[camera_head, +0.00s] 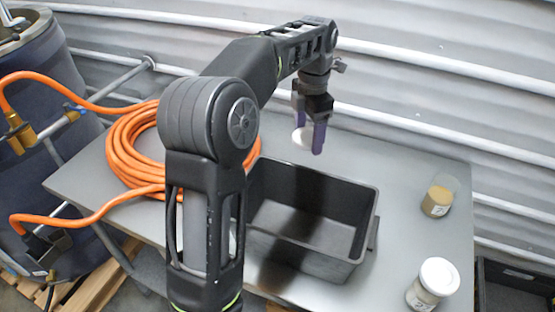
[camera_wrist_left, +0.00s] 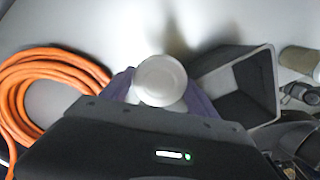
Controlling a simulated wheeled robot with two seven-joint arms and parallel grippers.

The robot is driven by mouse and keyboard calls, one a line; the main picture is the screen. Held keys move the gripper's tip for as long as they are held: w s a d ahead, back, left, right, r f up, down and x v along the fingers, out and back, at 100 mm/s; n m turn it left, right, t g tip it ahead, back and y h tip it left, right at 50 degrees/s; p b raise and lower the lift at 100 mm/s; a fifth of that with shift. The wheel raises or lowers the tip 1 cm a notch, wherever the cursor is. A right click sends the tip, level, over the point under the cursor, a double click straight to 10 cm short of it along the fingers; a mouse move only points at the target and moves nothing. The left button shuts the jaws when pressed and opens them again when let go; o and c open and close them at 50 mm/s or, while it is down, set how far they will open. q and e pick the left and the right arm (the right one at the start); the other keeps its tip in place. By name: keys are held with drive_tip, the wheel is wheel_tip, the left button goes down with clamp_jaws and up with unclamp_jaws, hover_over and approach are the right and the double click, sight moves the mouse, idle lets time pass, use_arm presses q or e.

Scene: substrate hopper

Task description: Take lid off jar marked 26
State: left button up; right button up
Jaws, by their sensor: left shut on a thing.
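My left gripper (camera_head: 310,140) is shut on a white round lid (camera_head: 302,138), held between its purple fingers in the air above the back of the table, behind the black bin. The lid also shows face-on in the left wrist view (camera_wrist_left: 160,80). A small glass jar (camera_head: 437,202) with tan contents stands at the right of the table and appears to have no lid. A second jar (camera_head: 425,294) with a white lid (camera_head: 439,276) on it stands nearer the front right edge. Both labels are too small to read. My right gripper is not in view.
An open, empty black bin (camera_head: 360,240) stands mid-table. A coiled orange hose (camera_head: 128,150) lies at the left of the grey table (camera_head: 405,165). A ribbed metal wall (camera_head: 440,75) rises behind. The table between bin and jars is clear.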

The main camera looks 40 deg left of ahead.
use_arm(q)
drive_tip(key=shift+w, duration=0.45)
drive_tip(key=shift+s, duration=0.25)
wheel_tip(320, 180, down, 13)
drive_tip(key=b, duration=0.4)
drive_tip(key=shift+w+f+b, duration=0.1)
drive_tip(key=shift+f+b, duration=0.1)
drive_tip(key=shift+b, duration=0.1)
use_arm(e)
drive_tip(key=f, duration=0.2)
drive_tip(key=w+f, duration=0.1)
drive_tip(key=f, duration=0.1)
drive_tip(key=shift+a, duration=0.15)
use_arm(q)
wheel_tip(320, 180, down, 4)
drive_tip(key=shift+r, duration=0.1)
drive_tip(key=shift+f, duration=0.35)
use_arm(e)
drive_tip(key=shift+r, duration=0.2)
